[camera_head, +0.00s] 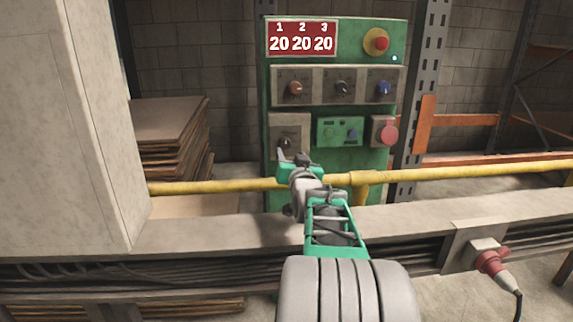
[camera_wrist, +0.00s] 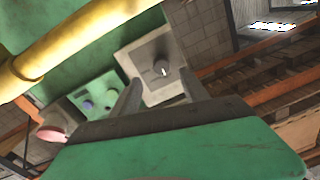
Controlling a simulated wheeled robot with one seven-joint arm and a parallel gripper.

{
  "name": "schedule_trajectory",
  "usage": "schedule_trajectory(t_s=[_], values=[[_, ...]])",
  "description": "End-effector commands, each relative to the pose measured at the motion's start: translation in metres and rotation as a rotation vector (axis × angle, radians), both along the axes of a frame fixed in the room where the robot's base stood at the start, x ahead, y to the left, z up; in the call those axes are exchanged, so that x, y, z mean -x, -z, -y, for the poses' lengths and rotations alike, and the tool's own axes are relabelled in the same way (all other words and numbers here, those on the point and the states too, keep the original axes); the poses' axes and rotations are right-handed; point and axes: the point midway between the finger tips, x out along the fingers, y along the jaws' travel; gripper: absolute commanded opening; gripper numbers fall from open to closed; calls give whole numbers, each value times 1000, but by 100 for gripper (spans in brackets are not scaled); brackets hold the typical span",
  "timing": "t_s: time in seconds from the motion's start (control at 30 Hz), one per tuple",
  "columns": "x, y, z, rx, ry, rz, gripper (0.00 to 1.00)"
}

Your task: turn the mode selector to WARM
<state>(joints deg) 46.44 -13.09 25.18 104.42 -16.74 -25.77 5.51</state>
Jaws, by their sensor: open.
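A green control panel (camera_head: 335,60) stands behind the yellow rail. At its lower left a grey plate carries a dark knob (camera_head: 287,141), probably the mode selector; no WARM label is legible. In the wrist view, this dark knob (camera_wrist: 162,71) has a small white mark and sits on its grey plate between my fingers. My gripper (camera_head: 291,157) is in front of that plate, just below the knob in the head view, and partly covers it. In the wrist view my gripper (camera_wrist: 161,79) is open, with one finger on each side of the knob. Contact cannot be told.
The yellow rail (camera_head: 440,174) crosses in front of the panel, close to my arm. A red socket cover (camera_head: 389,132) is at right. A pale pillar (camera_head: 75,120) stands left.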

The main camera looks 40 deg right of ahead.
Motion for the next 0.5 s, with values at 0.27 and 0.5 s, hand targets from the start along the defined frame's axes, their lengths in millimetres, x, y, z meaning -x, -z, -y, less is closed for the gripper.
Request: schedule_trajectory(t_s=[0.27,0.5], values=[[-46,1,25,-2,-4,-3,53],[-60,-1,34,-1,-2,-4,53]])
